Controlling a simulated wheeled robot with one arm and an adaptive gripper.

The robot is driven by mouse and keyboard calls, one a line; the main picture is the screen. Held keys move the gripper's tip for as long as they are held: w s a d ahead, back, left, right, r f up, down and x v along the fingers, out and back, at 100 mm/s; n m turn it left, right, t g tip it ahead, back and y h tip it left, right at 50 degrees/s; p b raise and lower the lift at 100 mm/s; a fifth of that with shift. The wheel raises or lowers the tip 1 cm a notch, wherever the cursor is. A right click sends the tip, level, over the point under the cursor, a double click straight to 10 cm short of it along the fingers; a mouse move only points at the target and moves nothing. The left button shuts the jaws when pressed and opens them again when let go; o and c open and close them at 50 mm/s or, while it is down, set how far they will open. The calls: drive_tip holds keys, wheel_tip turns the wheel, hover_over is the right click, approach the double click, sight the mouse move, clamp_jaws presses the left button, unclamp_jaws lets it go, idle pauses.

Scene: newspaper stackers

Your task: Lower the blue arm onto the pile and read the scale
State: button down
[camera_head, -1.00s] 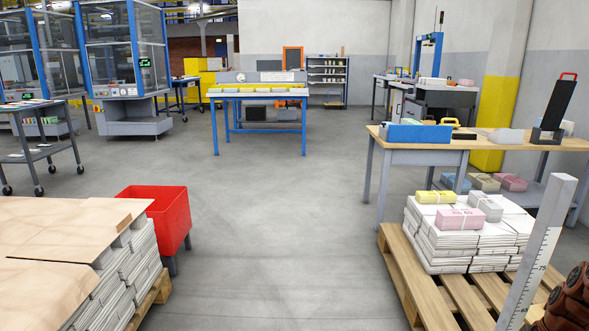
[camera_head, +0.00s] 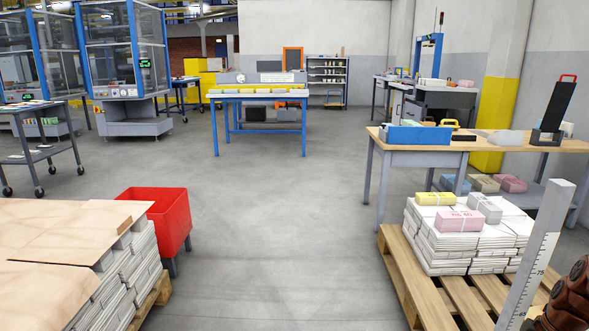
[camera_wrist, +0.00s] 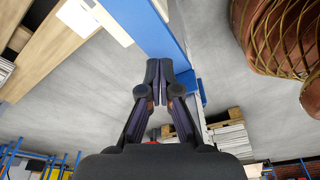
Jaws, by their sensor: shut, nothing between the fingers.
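The grey post with a printed scale (camera_head: 536,262) leans into the lower right of the head view; only large marks such as 75 are legible. Beside it the pile of newspapers (camera_head: 440,251) lies on a wooden pallet, with yellow, pink and grey bundles on top. The blue arm (camera_wrist: 140,22) crosses the top of the wrist view. My gripper (camera_wrist: 163,66) is shut and empty, its fingertips overlapping the blue arm's edge; I cannot tell whether they touch. The blue arm and my gripper do not show in the head view.
A reddish-brown rounded thing with yellow lines (camera_wrist: 285,45) is close on the right in the wrist view. A red bin (camera_head: 168,222) stands beside a covered stack (camera_head: 60,230) at left. A workbench (camera_head: 400,155) stands behind the pile. The middle floor is clear.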

wheel_tip(320, 180, up, 5)
drive_tip(key=shift+r+p, duration=0.1)
drive_tip(key=shift+p, duration=0.8)
